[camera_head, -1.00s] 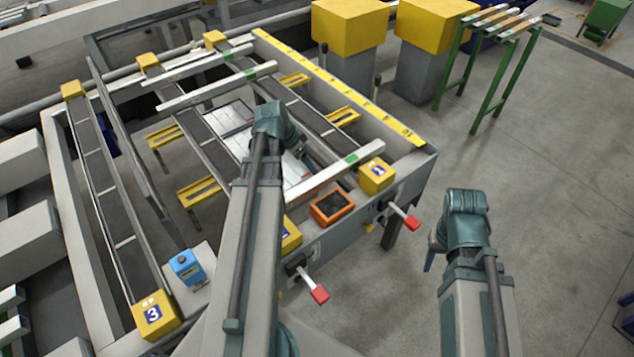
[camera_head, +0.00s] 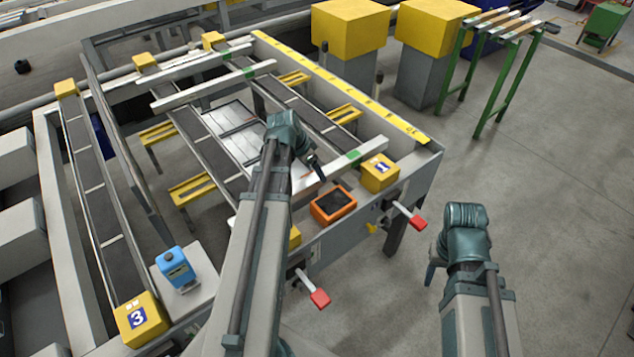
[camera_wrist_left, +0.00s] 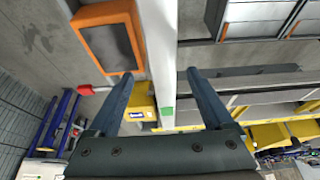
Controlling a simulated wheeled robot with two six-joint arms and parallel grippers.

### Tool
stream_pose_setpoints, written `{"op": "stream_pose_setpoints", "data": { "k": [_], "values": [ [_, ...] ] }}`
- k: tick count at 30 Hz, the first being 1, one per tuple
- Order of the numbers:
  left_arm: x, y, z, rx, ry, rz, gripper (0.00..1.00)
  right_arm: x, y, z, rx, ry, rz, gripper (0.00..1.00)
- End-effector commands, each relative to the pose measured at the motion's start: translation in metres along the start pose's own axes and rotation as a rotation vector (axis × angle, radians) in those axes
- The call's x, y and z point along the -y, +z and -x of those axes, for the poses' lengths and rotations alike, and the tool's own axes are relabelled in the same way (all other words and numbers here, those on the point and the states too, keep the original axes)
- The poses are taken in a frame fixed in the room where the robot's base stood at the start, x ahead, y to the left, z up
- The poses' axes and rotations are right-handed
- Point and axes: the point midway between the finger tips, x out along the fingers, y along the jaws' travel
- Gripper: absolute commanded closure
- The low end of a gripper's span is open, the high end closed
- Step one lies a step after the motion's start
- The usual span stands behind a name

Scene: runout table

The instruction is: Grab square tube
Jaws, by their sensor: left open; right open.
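A pale square tube (camera_head: 369,148) with a green mark lies across the near end of the runout table. My left gripper (camera_head: 314,166) is at this tube, partly hidden by its own wrist. In the left wrist view the tube (camera_wrist_left: 156,38) runs between the spread fingers of my left gripper (camera_wrist_left: 158,76), with a gap visible on each side; whether the fingertips reach down beside it I cannot tell. Two more square tubes, a nearer one (camera_head: 213,87) and a farther one (camera_head: 195,64), lie across the table's far part. My right gripper (camera_head: 431,273) is low over the floor, mostly hidden behind its wrist.
An orange-framed panel (camera_head: 333,205) and a yellow block marked 1 (camera_head: 380,173) sit close to the near tube. Red-handled levers (camera_head: 319,298) stick out of the table front. A blue device (camera_head: 175,268) stands at the left.

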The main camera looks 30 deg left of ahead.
Motion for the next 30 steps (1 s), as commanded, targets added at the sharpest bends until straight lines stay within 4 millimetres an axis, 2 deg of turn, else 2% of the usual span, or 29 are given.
{"op": "stream_pose_setpoints", "data": {
  "k": [12,21,23,30],
  "values": [
    [0.005,0.003,-0.049,0.000,0.000,-0.002,0.15,0.004,-0.003,-0.046,0.000,0.000,0.000,0.50],
    [0.005,0.001,-0.050,0.000,0.000,0.000,0.15,0.004,-0.003,-0.046,0.000,0.000,0.000,0.50],
    [0.005,0.001,-0.050,0.000,0.000,0.000,0.24,0.004,-0.003,-0.046,0.000,0.000,0.000,0.50],
    [0.005,0.002,-0.050,0.000,0.000,0.000,0.67,0.004,-0.003,-0.046,0.000,0.000,0.000,0.50]
  ]
}}
